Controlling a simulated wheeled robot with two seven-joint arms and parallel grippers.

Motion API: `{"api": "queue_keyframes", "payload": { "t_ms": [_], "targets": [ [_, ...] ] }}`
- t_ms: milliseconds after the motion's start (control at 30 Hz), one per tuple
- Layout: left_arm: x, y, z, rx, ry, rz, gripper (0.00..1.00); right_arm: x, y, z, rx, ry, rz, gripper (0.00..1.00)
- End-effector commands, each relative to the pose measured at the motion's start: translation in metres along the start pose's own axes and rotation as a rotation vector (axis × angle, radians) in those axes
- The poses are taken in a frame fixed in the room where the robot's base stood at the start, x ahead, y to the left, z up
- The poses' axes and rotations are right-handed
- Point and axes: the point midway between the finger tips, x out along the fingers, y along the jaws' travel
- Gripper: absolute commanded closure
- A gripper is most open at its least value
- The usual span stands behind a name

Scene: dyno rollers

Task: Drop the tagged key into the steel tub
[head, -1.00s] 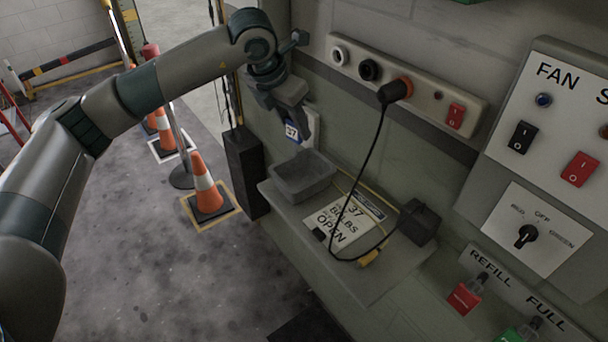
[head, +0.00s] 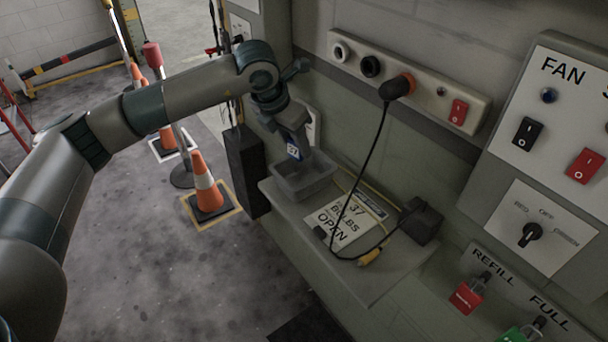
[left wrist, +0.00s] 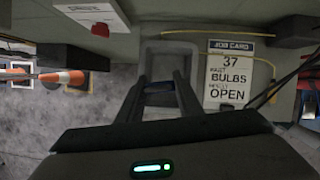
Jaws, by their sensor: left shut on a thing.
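The key's blue-and-white tag (head: 293,151) hangs at the jaws of my left gripper (head: 297,142), which is shut on the key. The key itself is mostly hidden by the fingers. The grey steel tub (head: 305,187) stands at the left end of the shelf. The gripper and tag are over the tub's back left part, close to its rim; the exact height is hard to tell. In the left wrist view the tub (left wrist: 152,49) lies beyond the two dark fingers (left wrist: 160,88). My right gripper is not in view.
The shelf (head: 375,291) also carries a job card (head: 338,228), a black box (head: 420,222) and a cable with a yellow connector. A switch panel (head: 425,93) with a plugged-in cable is on the wall above. Orange cones (head: 206,182) stand on the floor at left.

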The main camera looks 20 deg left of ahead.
Motion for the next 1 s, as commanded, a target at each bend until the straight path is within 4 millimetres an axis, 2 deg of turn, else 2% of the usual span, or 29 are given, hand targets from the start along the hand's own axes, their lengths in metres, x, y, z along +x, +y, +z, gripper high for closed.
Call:
{"api": "queue_keyframes", "payload": {
  "t_ms": [200, 233, 300, 733, 1000],
  "targets": [
    [0.000, 0.000, 0.000, 0.000, 0.000, 0.000, 0.90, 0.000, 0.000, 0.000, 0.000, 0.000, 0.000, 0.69],
    [0.000, 0.000, 0.000, 0.000, 0.000, 0.000, 0.63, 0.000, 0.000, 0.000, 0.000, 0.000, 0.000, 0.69],
    [0.000, 0.000, 0.000, 0.000, 0.000, 0.000, 0.46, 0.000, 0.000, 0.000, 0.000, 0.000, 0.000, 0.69],
    [-0.003, 0.000, 0.000, 0.000, -0.001, 0.000, 0.46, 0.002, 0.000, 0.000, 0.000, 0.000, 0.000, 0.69],
    [-0.028, 0.000, 0.000, 0.002, -0.004, 0.002, 0.46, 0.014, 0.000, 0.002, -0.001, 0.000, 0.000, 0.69]
  ]
}}
